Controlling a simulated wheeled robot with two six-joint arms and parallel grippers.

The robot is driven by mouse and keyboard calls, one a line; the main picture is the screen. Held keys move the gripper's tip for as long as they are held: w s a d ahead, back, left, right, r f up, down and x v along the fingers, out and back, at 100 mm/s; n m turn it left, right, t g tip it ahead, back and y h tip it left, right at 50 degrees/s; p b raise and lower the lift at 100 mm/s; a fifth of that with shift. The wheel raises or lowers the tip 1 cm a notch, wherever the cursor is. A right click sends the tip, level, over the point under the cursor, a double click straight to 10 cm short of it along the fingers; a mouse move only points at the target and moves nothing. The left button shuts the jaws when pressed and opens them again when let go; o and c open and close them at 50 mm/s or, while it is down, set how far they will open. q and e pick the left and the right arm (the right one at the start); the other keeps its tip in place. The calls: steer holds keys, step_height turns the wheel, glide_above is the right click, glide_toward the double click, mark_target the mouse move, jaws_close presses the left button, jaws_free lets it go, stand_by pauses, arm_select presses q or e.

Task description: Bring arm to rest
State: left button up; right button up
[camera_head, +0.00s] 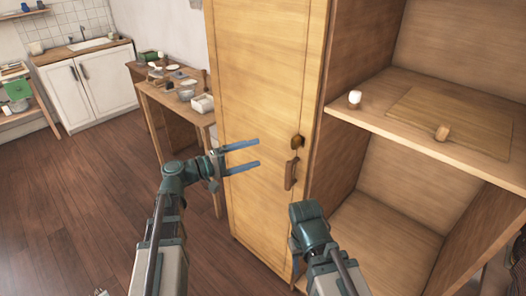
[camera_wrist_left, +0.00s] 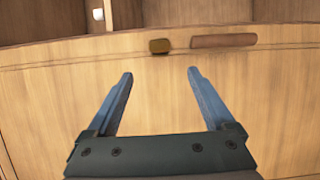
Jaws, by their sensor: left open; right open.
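My left gripper (camera_head: 258,153) is open and empty in front of the wooden cabinet door (camera_head: 262,80), its two blue fingers pointing right toward the door's handle side. In the left wrist view the open fingers (camera_wrist_left: 160,75) have nothing between them, with the door face behind. The door's brown handle (camera_head: 291,172) and a small dark catch (camera_head: 298,141) lie beyond the fingertips, apart from them; the handle also shows in the wrist view (camera_wrist_left: 224,41). My right gripper (camera_head: 297,246) is low by the door's edge, mostly hidden behind its own wrist; nothing is seen held.
A cluttered table (camera_head: 162,94) stands behind the door. Open floor (camera_head: 75,200) lies to the left.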

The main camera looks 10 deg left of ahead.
arm_select(q)
steer(key=shift+s+a, duration=0.2)
steer(key=shift+a, duration=0.1)
steer(key=shift+d, duration=0.1)
steer(key=s+d+f+m+g+y+p, duration=0.3)
steer(key=s+d+f+m+g+y, duration=0.2)
steer(key=s+d+f+g, duration=0.45)
steer(key=s+a+f+m+y+p, duration=0.2)
steer(key=s+f+m+y, duration=0.3)
steer(key=s+y, duration=0.5)
step_height(320, 180, down, 2)
steer(key=shift+s+a+f+y, duration=0.15)
steer(key=shift+s+a+y, duration=0.2)
steer(key=shift+y, duration=0.45)
steer(key=shift+c, duration=0.3)
